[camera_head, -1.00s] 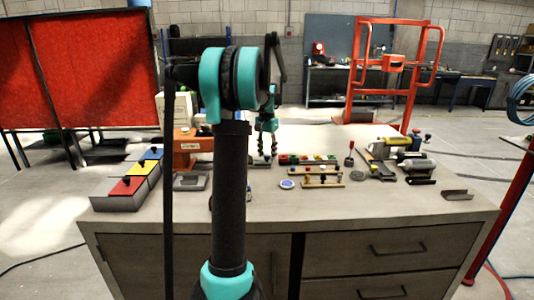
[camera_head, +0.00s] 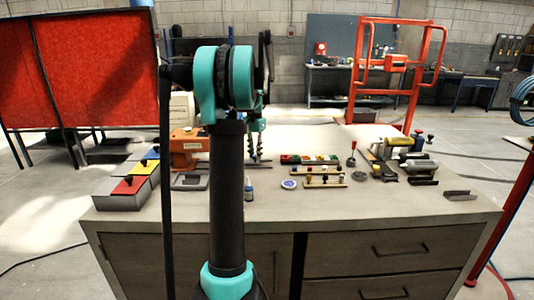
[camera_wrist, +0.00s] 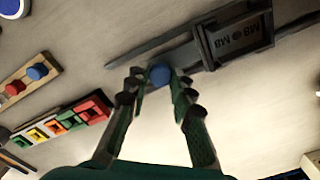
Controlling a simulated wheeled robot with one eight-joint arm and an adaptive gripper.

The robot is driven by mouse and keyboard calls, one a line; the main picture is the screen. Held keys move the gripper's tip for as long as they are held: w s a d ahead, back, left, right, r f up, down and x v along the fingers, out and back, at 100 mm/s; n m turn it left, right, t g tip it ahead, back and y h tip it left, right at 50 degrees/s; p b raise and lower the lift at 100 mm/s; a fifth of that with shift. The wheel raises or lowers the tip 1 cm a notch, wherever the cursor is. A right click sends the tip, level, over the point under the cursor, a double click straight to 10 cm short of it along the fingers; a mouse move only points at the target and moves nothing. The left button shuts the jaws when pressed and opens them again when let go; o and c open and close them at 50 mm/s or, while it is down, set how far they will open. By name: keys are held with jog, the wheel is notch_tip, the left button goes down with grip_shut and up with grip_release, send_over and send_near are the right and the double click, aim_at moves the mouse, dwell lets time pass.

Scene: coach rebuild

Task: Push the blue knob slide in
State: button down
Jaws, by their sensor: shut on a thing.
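A dark slide bar (camera_wrist: 150,45) with a small round blue knob (camera_wrist: 160,75) runs into a dark block-shaped housing (camera_wrist: 236,38) in the wrist view. My gripper (camera_wrist: 160,80) is shut on the blue knob, with one finger on each side of it. In the head view my gripper (camera_head: 253,160) is low over the table behind my arm. The slide there is small and partly hidden by the fingers.
On the table (camera_head: 380,212), a row of coloured blocks (camera_head: 308,159) and a wooden peg strip (camera_head: 324,184) stand right of my gripper. An orange machine (camera_head: 186,150) and a red, yellow and blue box (camera_head: 130,185) stand left. The front tabletop is mostly clear.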

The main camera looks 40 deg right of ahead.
jog(key=w+a, duration=0.2)
jog(key=a, duration=0.1)
jog(key=w+a, duration=0.3)
jog(key=shift+w+a, duration=0.3)
jog(key=c, duration=1.3)
grip_release()
jog(key=shift+w+a, duration=0.1)
notch_tip(320, 180, up, 12)
